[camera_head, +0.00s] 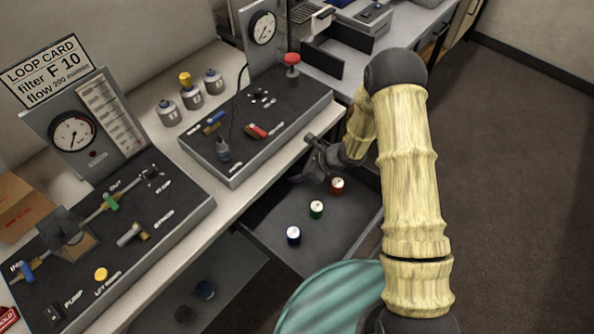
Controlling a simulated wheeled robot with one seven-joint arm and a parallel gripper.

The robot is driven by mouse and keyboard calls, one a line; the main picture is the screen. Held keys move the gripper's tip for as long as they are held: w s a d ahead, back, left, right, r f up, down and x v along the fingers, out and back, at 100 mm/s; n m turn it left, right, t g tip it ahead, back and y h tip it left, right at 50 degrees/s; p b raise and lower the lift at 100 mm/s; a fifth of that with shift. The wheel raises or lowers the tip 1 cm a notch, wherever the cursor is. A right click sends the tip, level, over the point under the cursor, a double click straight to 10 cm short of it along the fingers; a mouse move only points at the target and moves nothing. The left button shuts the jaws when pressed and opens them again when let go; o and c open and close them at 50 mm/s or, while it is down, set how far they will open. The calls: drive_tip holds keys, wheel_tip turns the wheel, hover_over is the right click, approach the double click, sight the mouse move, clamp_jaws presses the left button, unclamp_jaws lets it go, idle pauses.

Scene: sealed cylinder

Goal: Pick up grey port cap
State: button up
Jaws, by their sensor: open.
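I cannot surely tell which thing is the grey port cap. A dark grey upright piece (223,150) stands on the front left of the rear black panel (262,122). Two small dark round pieces, one bluish (205,290) and one blackish (183,314), lie in the dim space under the bench. My gripper (309,160) is open, with nothing seen between its fingers. It is beside the bench's front edge, above the far part of the open drawer, right of the upright piece and apart from it.
Three grey canisters (190,96) stand behind the panels. The front panel (140,245) carries valves and a gauge. A teal rounded surface (330,298) is at the bottom. Floor at right is clear.

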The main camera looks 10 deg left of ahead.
clamp_jaws()
drive_tip(key=shift+d+r, duration=0.5)
drive_tip(key=shift+d, duration=0.05)
drive_tip(key=s+d+r+b, duration=0.1)
drive_tip(key=s+d+r, duration=0.1)
drive_tip(key=d+r, duration=0.5)
drive_tip(key=d, duration=0.6)
